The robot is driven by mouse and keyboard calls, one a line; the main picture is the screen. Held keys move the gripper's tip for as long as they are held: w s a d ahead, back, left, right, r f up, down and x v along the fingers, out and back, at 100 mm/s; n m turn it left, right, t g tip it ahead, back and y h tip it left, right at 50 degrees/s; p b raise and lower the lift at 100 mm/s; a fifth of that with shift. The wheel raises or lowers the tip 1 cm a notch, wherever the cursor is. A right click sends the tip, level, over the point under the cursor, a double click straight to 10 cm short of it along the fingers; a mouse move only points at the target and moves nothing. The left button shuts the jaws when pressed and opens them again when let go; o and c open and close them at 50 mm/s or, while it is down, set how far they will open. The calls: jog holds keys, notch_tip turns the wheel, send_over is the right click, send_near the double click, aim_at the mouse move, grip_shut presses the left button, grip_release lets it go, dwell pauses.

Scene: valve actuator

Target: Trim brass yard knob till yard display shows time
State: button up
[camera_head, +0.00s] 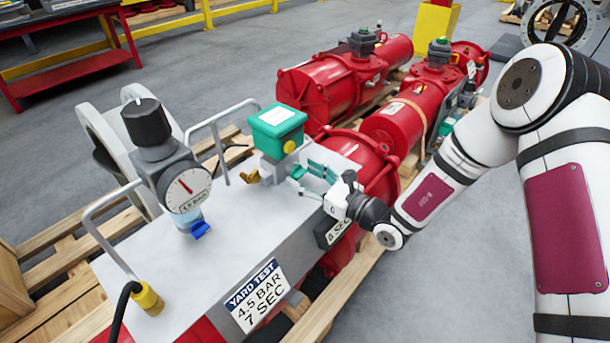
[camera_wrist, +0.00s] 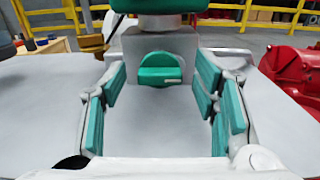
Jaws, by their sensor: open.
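The brass knob (camera_head: 250,177) sticks out of the left side of the grey block under a green box (camera_head: 278,128); it shows in the wrist view (camera_wrist: 92,45) left of the block. A green knob (camera_wrist: 160,69) on the block's near face stands between the fingers of my gripper (camera_wrist: 162,76). My gripper (camera_head: 310,174) is open, its green-padded fingers apart on either side of this knob and not visibly touching it. The dark yard display (camera_head: 335,230) on the bench's side is partly hidden by my wrist; "SEC" is readable, its digit unclear.
A sign (camera_head: 258,295) reads "YARD TEST 4.5 BAR 7 SEC". A pressure gauge (camera_head: 187,187) with a black knob (camera_head: 147,122) shows 4.5 BAR. Metal handles (camera_head: 215,150) rise from the bench top (camera_head: 235,225). Red actuators (camera_head: 335,90) lie behind.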

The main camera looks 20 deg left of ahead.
jog(key=v, duration=1.1)
jog(key=shift+s+d, duration=0.15)
jog(key=shift+d, duration=0.2)
jog(key=shift+r, duration=0.1)
jog(key=s+d+r+n+g+h, duration=0.4)
jog(key=s+r+n+g, duration=0.7)
jog(key=s+r+n, duration=0.5)
jog(key=s+d+r+n+t+h, duration=0.25)
jog(key=s+d+h, duration=0.45)
jog(key=d, duration=0.5)
jog(key=s+d+r+n+t+h, duration=0.1)
jog(key=s+d+n+t+h, duration=0.4)
jog(key=d, duration=0.8)
notch_tip(320, 180, up, 20)
jog(key=s+m+t+h+p, duration=0.1)
jog(key=s+t+p, duration=0.1)
jog(key=p, duration=1.5)
jog(key=shift+f, duration=0.2)
